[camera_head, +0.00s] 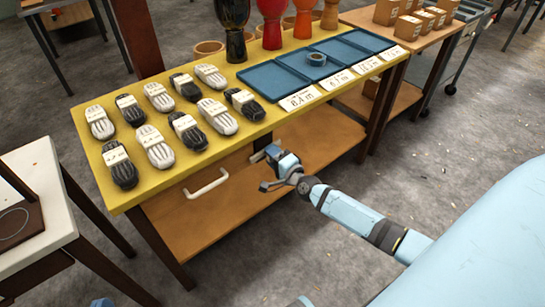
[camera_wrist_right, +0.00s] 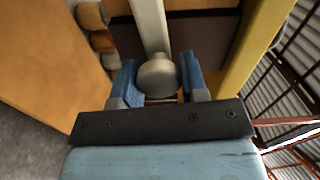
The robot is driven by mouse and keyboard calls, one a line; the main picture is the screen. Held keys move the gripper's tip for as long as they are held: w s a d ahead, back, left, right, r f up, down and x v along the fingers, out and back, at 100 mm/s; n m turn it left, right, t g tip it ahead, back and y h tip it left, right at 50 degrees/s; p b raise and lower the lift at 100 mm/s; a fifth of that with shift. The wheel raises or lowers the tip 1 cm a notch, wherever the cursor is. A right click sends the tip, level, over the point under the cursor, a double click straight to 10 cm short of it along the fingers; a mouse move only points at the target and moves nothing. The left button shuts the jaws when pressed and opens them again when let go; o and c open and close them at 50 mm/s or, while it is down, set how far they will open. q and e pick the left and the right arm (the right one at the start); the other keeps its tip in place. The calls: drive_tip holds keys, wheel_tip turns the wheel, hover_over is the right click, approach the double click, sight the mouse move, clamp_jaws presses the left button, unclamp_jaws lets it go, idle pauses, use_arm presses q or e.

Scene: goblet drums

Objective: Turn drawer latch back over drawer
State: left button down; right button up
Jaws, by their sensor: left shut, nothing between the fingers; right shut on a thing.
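The wooden drawer, with a white bar handle (camera_head: 207,184), sits under the yellow table top. The drawer latch, a pale bar with a round knob (camera_wrist_right: 158,76), shows in the right wrist view. My right gripper (camera_head: 273,155) is at the table front, right of the handle. Its two blue fingers are shut on the latch knob, one on each side. In the head view the gripper hides most of the latch. A blue tip of my left gripper (camera_head: 103,302) shows at the bottom left edge, away from the drawer, shut and empty.
Several labelled dark and pale shoe-like items (camera_head: 158,146) lie on the yellow table (camera_head: 90,155). Goblet drums (camera_head: 272,22) stand at its back, and blue trays (camera_head: 278,80) lie at its right. A white side table (camera_head: 38,190) stands left. The floor in front is clear.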

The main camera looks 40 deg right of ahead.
drive_tip(key=shift+f+m, duration=0.1)
drive_tip(key=shift+m, duration=0.3)
use_arm(q)
drive_tip(key=shift+w+d+r+t+h, duration=0.15)
drive_tip(key=shift+r+t+h, duration=0.15)
drive_tip(key=shift+r, duration=0.35)
drive_tip(key=shift+f, duration=0.1)
use_arm(e)
drive_tip(key=o, duration=0.9)
use_arm(q)
drive_tip(key=shift+s+f, duration=0.2)
drive_tip(key=shift+s, duration=0.05)
